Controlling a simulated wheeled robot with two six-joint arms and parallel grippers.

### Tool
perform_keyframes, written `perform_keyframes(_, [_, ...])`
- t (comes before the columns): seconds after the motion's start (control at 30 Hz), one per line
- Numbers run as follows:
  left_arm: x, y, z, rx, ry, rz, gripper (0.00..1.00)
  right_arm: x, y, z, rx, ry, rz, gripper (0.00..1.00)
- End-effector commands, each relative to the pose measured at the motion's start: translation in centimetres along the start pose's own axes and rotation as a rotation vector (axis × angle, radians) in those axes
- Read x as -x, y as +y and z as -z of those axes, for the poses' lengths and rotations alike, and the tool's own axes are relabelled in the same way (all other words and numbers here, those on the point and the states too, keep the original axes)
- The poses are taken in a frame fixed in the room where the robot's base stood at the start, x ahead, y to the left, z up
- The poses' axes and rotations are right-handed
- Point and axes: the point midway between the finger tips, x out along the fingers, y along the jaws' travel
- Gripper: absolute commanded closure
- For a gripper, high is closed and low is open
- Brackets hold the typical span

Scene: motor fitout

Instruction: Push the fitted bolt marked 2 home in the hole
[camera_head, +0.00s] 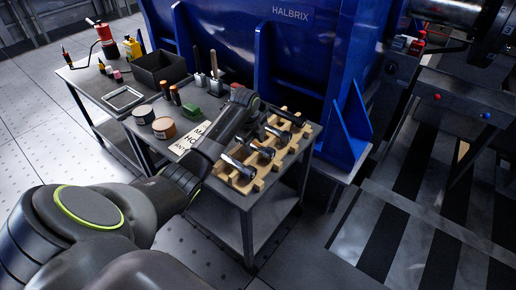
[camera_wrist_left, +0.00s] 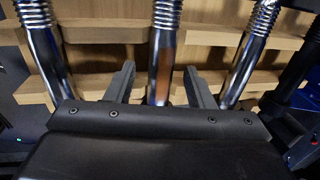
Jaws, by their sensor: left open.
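Several shiny metal bolts (camera_head: 262,149) with dark ends lie across a wooden rack (camera_head: 240,185) on the near end of the bench. No mark 2 can be read on any bolt, and I cannot make out the hole. My left gripper (camera_head: 249,134) is at the rack, partly hidden by its own arm. In the left wrist view its open fingers (camera_wrist_left: 160,76) stand on either side of a middle bolt (camera_wrist_left: 163,45), apart from it as seen here. Other bolts show left (camera_wrist_left: 45,55) and right (camera_wrist_left: 250,50), over the rack's wooden slats (camera_wrist_left: 210,48). My right gripper is not in view.
A blue HALBRIX machine housing (camera_head: 225,30) rises behind the bench. A black bin (camera_head: 160,70), metal tray (camera_head: 122,98), tins (camera_head: 164,128), a green block (camera_head: 191,111) and a printed card (camera_head: 190,146) lie left of the rack. Open floor (camera_head: 50,125) is at left.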

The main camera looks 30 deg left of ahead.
Motion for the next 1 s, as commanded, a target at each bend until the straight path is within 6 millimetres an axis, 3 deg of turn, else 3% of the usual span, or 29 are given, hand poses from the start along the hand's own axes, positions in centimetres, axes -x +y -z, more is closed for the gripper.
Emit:
perform_keyframes(0.07, [0.0, 0.0, 0.0, 0.0, 0.0, 0.0, 0.53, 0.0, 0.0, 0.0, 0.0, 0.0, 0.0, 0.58])
perform_keyframes(0.43, [0.1, 0.0, 0.0, 0.0, 0.0, -0.001, 1.0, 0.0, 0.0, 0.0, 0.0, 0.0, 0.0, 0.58])
perform_keyframes(0.83, [0.3, -0.1, 0.0, -0.001, -0.001, 0.003, 1.0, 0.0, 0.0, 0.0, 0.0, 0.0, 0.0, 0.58])
perform_keyframes(1.0, [1.8, -0.5, -0.1, -0.002, -0.002, 0.006, 1.0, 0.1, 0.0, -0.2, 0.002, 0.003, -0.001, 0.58])
